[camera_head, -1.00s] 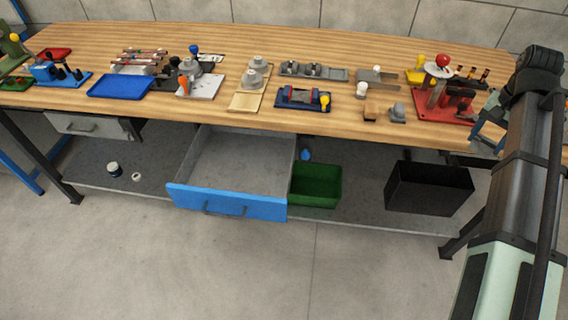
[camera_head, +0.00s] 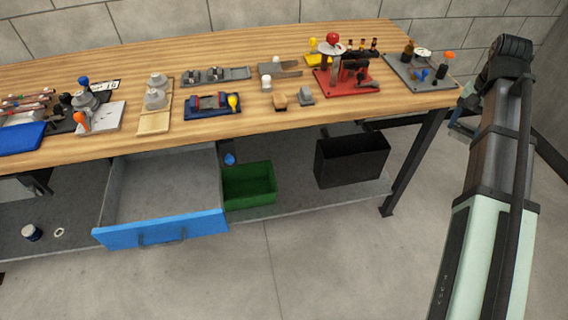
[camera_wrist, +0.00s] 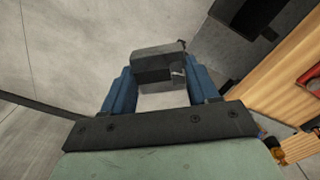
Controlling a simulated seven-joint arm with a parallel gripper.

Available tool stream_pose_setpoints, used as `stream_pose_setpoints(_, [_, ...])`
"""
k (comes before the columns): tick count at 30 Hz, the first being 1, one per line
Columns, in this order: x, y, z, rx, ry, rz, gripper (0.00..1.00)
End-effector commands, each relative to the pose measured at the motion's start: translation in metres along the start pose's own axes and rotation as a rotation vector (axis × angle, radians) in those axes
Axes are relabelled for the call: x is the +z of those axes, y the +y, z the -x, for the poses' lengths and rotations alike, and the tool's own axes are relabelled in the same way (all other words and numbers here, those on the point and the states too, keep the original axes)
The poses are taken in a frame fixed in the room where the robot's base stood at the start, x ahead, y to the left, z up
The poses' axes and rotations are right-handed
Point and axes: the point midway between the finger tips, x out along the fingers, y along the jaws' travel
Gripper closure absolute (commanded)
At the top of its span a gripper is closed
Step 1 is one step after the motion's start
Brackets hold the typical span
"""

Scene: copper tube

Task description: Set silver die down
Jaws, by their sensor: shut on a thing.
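The silver die (camera_wrist: 152,66) is a grey block with a darker front face, seen in the wrist view. My gripper (camera_wrist: 157,84) is shut on it, with a blue finger on each side. The floor lies behind the die, and the bench edge is off to the right, apart from it. In the head view my arm hangs at the right, beyond the bench's right end. Only a bit of blue gripper (camera_head: 462,127) shows there, and the die is hidden.
The wooden workbench (camera_head: 345,112) carries several fixtures, including a red base (camera_head: 325,84) and a grey plate (camera_head: 402,76) near its right end. Bare wood lies along the front edge. Below are an open blue-fronted drawer (camera_head: 205,223), a green bin (camera_head: 250,198) and a black bin (camera_head: 335,177).

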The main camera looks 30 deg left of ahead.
Motion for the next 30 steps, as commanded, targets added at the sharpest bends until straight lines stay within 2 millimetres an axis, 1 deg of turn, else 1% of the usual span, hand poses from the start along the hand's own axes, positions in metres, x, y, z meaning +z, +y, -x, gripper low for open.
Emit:
stream_pose_setpoints(1, [0.000, 0.006, -0.001, 0.000, 0.001, -0.009, 0.91])
stream_pose_setpoints(2, [0.002, 0.006, -0.004, -0.001, 0.001, -0.007, 0.91])
stream_pose_setpoints(3, [0.003, -0.001, -0.004, -0.001, 0.002, 0.003, 0.91])
stream_pose_setpoints(14, [0.016, -0.044, -0.011, -0.001, 0.003, 0.071, 0.91])
stream_pose_setpoints(17, [0.022, -0.060, -0.013, -0.001, 0.003, 0.098, 0.91])
stream_pose_setpoints(20, [0.031, -0.082, -0.017, -0.001, 0.003, 0.133, 0.91])
stream_pose_setpoints(23, [0.043, -0.108, -0.021, -0.001, 0.003, 0.177, 0.91])
stream_pose_setpoints(30, [0.076, -0.170, -0.031, 0.000, 0.003, 0.282, 0.91])
